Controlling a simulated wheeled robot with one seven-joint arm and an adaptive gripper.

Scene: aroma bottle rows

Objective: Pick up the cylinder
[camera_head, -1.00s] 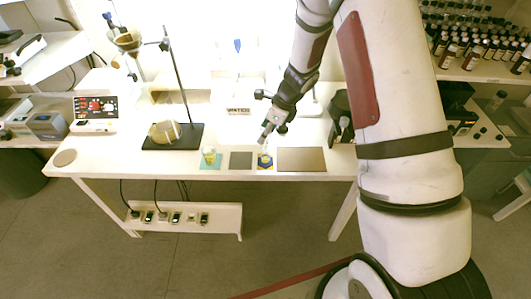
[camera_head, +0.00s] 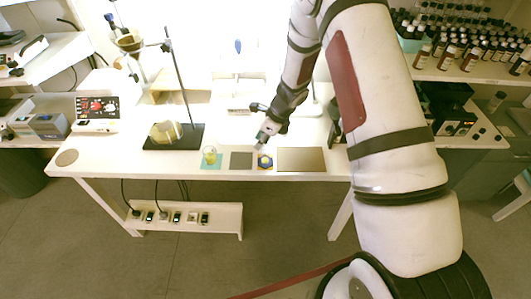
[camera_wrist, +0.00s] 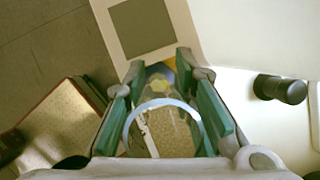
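The clear glass cylinder (camera_wrist: 165,128) is between the fingers of my gripper (camera_wrist: 165,100) in the wrist view. Its round rim faces the camera, and the fingers press along both sides. A pale yellow patch shows through its far end. In the head view my gripper (camera_head: 260,141) is over the table, above and slightly left of a blue mat with a yellow shape (camera_head: 264,161). The cylinder is too small and clear to make out well there.
A beaker with yellow contents (camera_head: 209,154) stands on a green mat to the left. A dark grey square (camera_head: 241,160) and a brown plate (camera_head: 301,160) flank the blue mat. A stand with a black base (camera_head: 190,140) is farther left. The table's front edge is close.

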